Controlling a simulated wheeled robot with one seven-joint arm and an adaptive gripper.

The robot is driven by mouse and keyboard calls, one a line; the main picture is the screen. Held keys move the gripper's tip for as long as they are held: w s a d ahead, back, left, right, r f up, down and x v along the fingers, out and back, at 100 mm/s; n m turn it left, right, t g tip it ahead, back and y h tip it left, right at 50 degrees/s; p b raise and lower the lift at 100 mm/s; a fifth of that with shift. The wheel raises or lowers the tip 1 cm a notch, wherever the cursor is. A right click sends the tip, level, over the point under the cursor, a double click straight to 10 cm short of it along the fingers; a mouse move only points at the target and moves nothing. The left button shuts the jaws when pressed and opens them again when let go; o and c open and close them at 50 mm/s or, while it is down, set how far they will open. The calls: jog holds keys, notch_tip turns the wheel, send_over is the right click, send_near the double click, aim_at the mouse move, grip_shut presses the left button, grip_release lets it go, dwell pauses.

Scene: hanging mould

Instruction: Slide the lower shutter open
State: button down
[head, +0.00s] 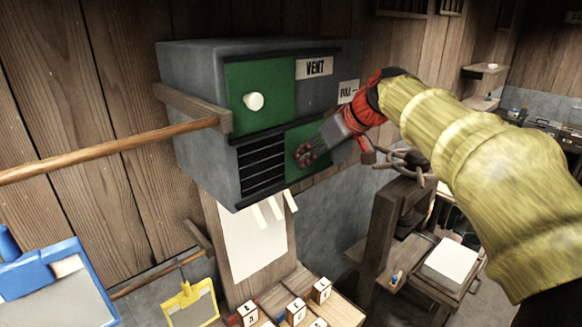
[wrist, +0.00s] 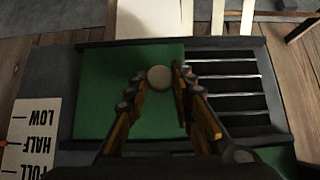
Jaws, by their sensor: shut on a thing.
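The upper green shutter (head: 275,78) has a round white knob (head: 253,101). The lower green shutter (head: 308,137) sits at the right, with dark slats (head: 262,165) uncovered to its left. My gripper (head: 305,155) is at the lower shutter and hides its knob in the head view. In the wrist view, my gripper (wrist: 160,72) has its fingers closed around the pale round knob (wrist: 159,78) of the green shutter (wrist: 105,85). The slats (wrist: 228,88) show beside it.
A label reading LOW, HALF, FULL (wrist: 32,135) is beside the shutter. A wooden rod (head: 110,145) juts from the box's left side. Paper strips (head: 270,209) hang below. Lettered blocks (head: 297,309) stand on a wooden surface beneath.

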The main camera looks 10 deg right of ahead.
jog(key=shift+w+d+r, duration=0.1)
jog(key=shift+w+d, duration=0.35)
jog(key=shift+d, duration=0.2)
jog(key=c, duration=1.5)
grip_release()
jog(key=shift+w+d, duration=0.1)
jog(key=shift+d, duration=0.05)
jog(key=v, duration=1.2)
